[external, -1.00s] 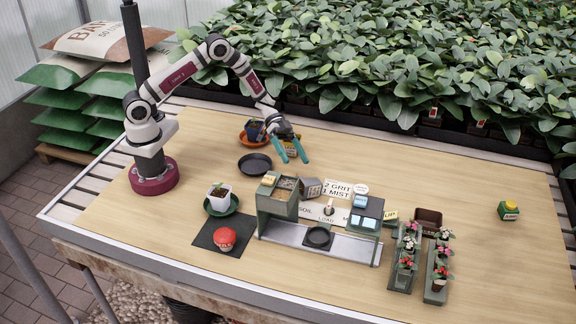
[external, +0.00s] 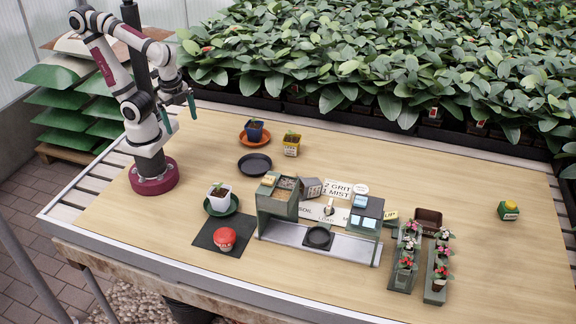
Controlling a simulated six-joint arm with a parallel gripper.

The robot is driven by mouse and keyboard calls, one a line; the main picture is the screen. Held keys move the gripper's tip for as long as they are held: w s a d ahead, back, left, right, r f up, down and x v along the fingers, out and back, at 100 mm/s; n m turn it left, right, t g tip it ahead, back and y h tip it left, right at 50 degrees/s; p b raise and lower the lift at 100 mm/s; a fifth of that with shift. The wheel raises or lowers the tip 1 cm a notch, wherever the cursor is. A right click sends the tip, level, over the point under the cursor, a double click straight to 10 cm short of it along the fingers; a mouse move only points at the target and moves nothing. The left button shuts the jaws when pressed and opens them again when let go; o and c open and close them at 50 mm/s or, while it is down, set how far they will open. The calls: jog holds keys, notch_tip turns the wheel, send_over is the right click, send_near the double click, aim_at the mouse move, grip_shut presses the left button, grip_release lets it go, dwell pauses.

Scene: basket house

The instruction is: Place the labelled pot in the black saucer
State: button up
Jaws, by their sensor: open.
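The labelled pot (external: 291,148) is yellow with a pale label on its front and a small green plant in it. It stands upright on the wooden table, right of and a little behind the black saucer. The black saucer (external: 255,164) lies flat and empty, and the pot is apart from it.
A blue pot (external: 255,129) sits in an orange saucer and a white pot (external: 219,193) in a green saucer. A red-lidded jar (external: 225,238) stands on a dark mat. Flower racks (external: 438,285) stand right.

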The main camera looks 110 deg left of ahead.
jog(key=w+r+n, duration=0.3)
jog(key=w+n, duration=0.1)
jog(key=w, duration=0.8)
jog(key=n+t, duration=0.2)
jog(key=n, duration=0.8)
send_over(310, 181)
jog(key=s, duration=0.2)
jog(key=s+d+x, duration=0.1)
jog(key=x, duration=0.7)
jog(key=shift+h, duration=0.3)
jog(key=f, duration=0.5)
jog(key=w+f, duration=0.1)
jog(key=f, duration=0.9)
jog(key=shift+w, duration=0.4)
grip_shut()
